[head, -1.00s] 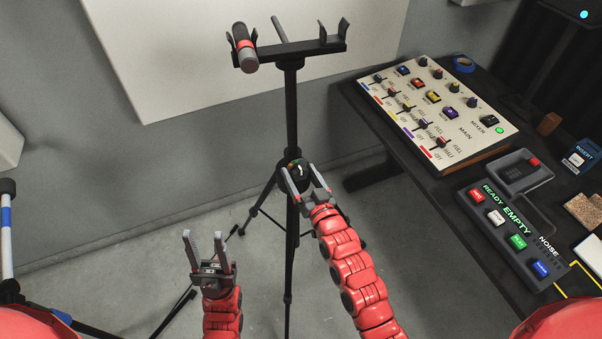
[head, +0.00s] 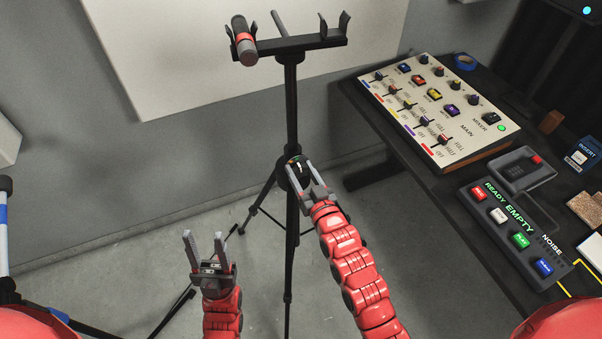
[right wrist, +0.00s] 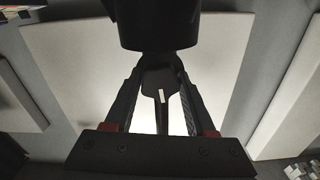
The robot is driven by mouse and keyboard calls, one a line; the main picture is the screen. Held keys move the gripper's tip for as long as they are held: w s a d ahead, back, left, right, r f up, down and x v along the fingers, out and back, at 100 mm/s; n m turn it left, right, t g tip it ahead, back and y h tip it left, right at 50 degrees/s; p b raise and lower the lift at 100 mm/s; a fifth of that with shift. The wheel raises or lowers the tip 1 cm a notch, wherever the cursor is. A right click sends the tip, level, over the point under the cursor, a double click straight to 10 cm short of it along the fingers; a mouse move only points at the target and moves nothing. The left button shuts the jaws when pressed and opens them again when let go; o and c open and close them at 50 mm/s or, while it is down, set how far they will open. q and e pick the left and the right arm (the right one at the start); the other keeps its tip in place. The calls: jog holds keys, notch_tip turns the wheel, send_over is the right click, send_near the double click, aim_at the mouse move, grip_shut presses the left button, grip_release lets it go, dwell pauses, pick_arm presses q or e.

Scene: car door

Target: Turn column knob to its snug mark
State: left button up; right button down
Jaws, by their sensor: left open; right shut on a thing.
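A black stand (head: 290,115) with a column and a top crossbar stands in front of me, and a dark knob (head: 299,168) sits on its column. Small pale and coloured marks show by the knob, too small to read. My right gripper (head: 298,172) is shut on the knob, one finger on each side. In the right wrist view, the dark knob (right wrist: 160,78) sits between the two fingers and bears a white line pointing toward the gripper's palm. My left gripper (head: 207,242) is open and empty, low and left of the column.
A microphone-like cylinder (head: 243,40) with a red band rests at the crossbar's left end. A dark table (head: 395,150) at the right carries a mixer panel (head: 436,110) and a button box (head: 513,232). Tripod legs spread over the floor. A pale wall panel hangs behind.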

jog(key=n+b, duration=0.2)
jog(key=n, duration=0.1)
jog(key=shift+f+b, duration=0.25)
jog(key=shift+b, duration=0.15)
jog(key=shift+r+n+b, duration=0.15)
jog(key=shift+n+b, duration=0.95)
jog(key=shift+n, duration=0.6)
jog(key=shift+c, duration=1.1)
grip_release()
